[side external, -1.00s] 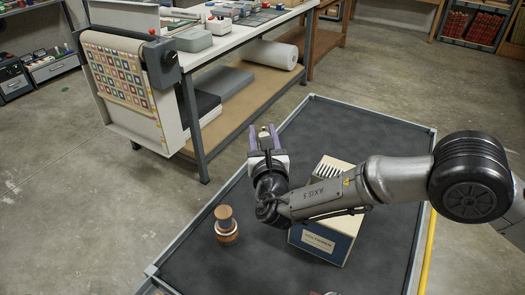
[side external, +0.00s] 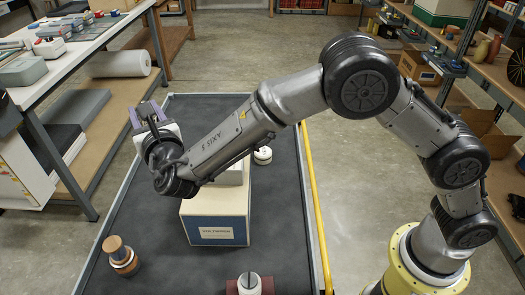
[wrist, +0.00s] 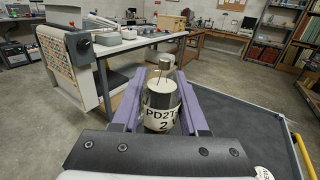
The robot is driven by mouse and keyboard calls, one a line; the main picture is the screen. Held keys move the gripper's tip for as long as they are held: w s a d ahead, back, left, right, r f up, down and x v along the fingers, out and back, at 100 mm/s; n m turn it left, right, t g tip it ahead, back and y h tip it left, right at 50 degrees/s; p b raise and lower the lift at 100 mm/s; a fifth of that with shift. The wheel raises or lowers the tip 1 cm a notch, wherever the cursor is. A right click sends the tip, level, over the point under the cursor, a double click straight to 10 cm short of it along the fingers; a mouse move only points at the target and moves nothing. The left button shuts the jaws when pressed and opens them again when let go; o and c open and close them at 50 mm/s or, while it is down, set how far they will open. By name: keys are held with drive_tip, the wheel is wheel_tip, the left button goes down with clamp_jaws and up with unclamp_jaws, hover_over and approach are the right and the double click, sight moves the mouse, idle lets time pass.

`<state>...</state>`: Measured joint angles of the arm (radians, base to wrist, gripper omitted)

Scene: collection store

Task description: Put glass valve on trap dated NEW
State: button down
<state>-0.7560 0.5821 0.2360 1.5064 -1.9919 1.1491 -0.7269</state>
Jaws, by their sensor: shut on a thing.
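My gripper (side external: 150,113) is raised above the dark tray table, at the left end of my arm. In the wrist view its purple fingers (wrist: 160,110) are shut on an upright clear-topped cylinder, which looks like the glass valve (wrist: 160,87). The valve has a metal cap and a white label reading "PD2T" and "2". A white round thing with black lettering (wrist: 263,173) is cut off at the lower right of the wrist view; its word is not fully readable. I cannot tell which thing is the trap dated NEW.
A blue-and-cream box (side external: 215,220) stands on the table (side external: 175,275). One white round piece (side external: 263,156) is behind the box; another (side external: 249,283) sits on dark red at the front. A workbench (side external: 75,50) stands beyond, left.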

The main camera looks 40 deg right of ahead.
drive_tip(key=s+d+m+g+h, duration=0.1)
drive_tip(key=s+d+h, duration=0.1)
drive_tip(key=s+d, duration=0.6)
drive_tip(key=s+d+m+g+h, duration=0.15)
drive_tip(key=s+d, duration=0.25)
drive_tip(key=d, duration=0.8)
drive_tip(key=s+d+m+h, duration=0.25)
drive_tip(key=s+d, duration=0.35)
drive_tip(key=d, duration=0.4)
hover_over(263, 155)
drive_tip(key=s+d, duration=0.1)
drive_tip(key=d, duration=0.2)
wheel_tip(263, 155, down, 11)
drive_tip(key=shift+n, duration=0.4)
drive_tip(key=shift+w+f, duration=0.8)
drive_tip(key=shift+f, duration=0.6)
drive_tip(key=shift+w+f, duration=0.8)
drive_tip(key=shift+f, duration=0.65)
drive_tip(key=shift+w+f, duration=0.8)
drive_tip(key=shift+f, duration=0.6)
drive_tip(key=shift+c, duration=2.2)
unclamp_jaws()
drive_tip(key=shift+f, duration=0.15)
